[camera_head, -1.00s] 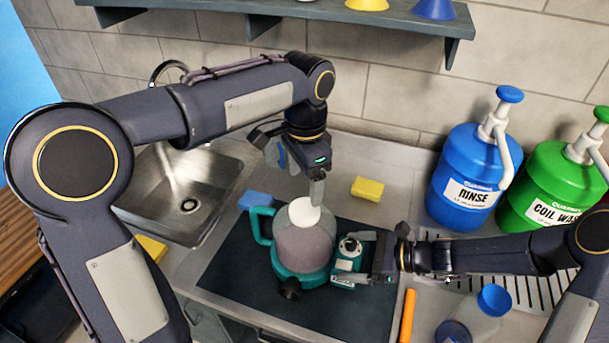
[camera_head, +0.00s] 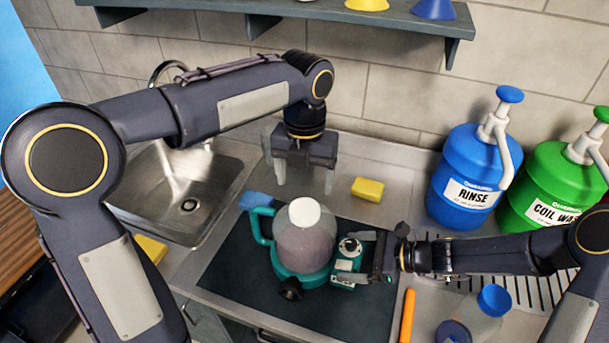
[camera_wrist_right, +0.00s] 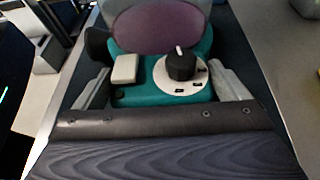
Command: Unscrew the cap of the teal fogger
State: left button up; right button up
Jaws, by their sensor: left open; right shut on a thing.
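The teal fogger (camera_head: 300,262) stands upright on the dark mat, with a translucent tank of purplish liquid and a teal handle on its left. Its white cap (camera_head: 305,212) sits on top of the tank. My left gripper (camera_head: 302,188) is open and empty, pointing down just above and behind the cap, apart from it. My right gripper (camera_head: 372,258) is shut on the fogger's control housing from the right. In the right wrist view, the fogger (camera_wrist_right: 160,95) shows its black dial and pale button between my fingers; the cap is out of that view.
A dark mat (camera_head: 235,285) lies under the fogger. A steel sink (camera_head: 185,190) is at left. Blue RINSE (camera_head: 465,185) and green coil wash (camera_head: 545,185) jugs stand at right. An orange stick (camera_head: 407,315) lies in front.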

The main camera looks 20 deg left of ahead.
aim_at(304, 208)
pick_arm(q)
jog(key=shift+f+m, duration=0.4)
jog(key=shift+f, duration=3.6)
